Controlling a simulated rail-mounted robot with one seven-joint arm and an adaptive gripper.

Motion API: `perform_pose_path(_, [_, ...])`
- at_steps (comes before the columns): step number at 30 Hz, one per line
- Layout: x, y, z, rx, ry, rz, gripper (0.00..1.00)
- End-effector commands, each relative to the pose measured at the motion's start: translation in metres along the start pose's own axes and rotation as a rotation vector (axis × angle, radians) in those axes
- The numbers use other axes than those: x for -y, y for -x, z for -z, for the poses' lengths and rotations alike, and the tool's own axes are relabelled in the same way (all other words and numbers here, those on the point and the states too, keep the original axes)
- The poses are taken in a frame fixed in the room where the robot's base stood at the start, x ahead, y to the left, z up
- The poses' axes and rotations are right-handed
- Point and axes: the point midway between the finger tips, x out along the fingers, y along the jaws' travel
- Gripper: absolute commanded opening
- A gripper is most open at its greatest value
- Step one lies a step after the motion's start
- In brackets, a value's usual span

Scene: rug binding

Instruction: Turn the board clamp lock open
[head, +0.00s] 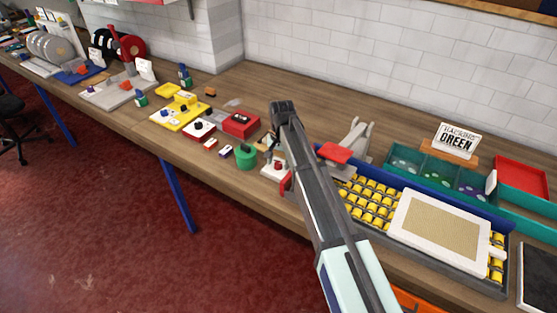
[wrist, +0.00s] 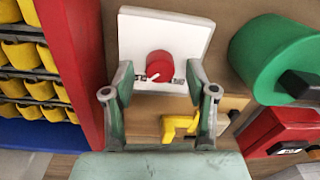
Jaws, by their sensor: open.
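A white plate (wrist: 190,35) carries a round red knob (wrist: 160,63) with a white pointer and small dark markings that I cannot read. This looks like the board clamp lock. In the wrist view the pointer slants toward the lower left. My gripper (wrist: 158,80) is open, with one finger on each side of the knob and a gap to it on both sides. I cannot tell how far above the plate the fingertips are. A yellow clamp-like piece (wrist: 177,124) shows below, between the fingers. In the head view my arm partly hides this spot; the white plate (head: 270,172) shows in part.
A green round container (head: 246,159) stands close beside the plate, with a red box (head: 241,123) behind it. On the other side is a blue-edged rack of yellow bins (head: 372,190) with a framed board (head: 441,228) on it. The bench's front edge is close.

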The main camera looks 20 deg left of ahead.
Motion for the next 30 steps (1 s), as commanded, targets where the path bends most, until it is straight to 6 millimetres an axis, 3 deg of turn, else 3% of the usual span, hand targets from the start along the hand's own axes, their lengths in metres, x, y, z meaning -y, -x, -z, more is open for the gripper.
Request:
perform_pose_path(10, [0.0000, -0.0048, 0.0001, 0.000, 0.000, 0.000, 0.57])
perform_pose_path(11, [0.0000, -0.0048, 0.0000, 0.000, 0.000, 0.000, 0.54])
perform_pose_path(15, [0.0000, -0.0046, 0.0000, 0.000, 0.000, 0.000, 0.04])
perform_pose_path(16, [0.0000, -0.0046, 0.0000, 0.000, 0.000, 0.000, 0.00])
perform_pose_path(30, [-0.0002, -0.0055, 0.0000, 0.004, 0.063, 0.000, 0.00])
